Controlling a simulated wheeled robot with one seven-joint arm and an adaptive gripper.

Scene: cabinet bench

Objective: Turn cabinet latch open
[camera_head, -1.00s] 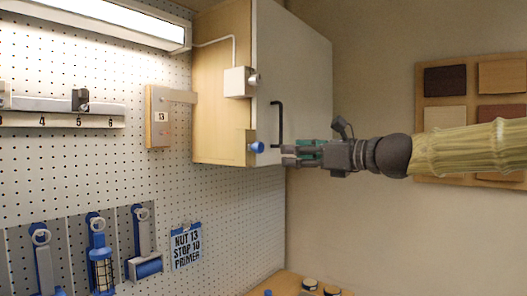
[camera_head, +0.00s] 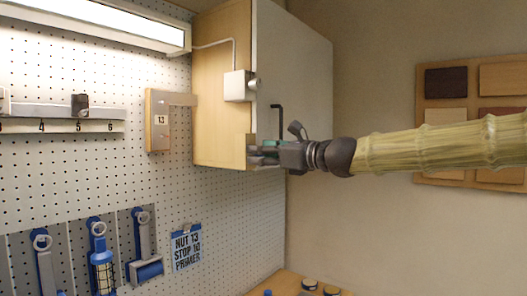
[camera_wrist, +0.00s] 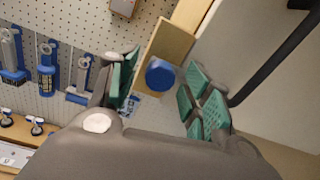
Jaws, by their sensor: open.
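The cabinet (camera_head: 222,90) hangs at the right of the pegboard, with its pale door (camera_head: 295,75) and a black bar handle (camera_head: 277,118). The latch is a blue round knob (camera_wrist: 160,74) on a wooden plate (camera_wrist: 168,42) at the cabinet's lower front edge. My gripper (camera_head: 258,154) is at the latch and hides the knob in the head view. In the wrist view my gripper (camera_wrist: 158,92) is open, with green pads on either side of the knob. Gaps show between the pads and the knob, so I see no contact.
The black handle (camera_wrist: 275,62) runs close beside the right finger in the wrist view. A white box (camera_head: 237,86) with a round knob sits above the latch. Blue-handled tools (camera_head: 100,258) hang lower left. Open air lies below the cabinet.

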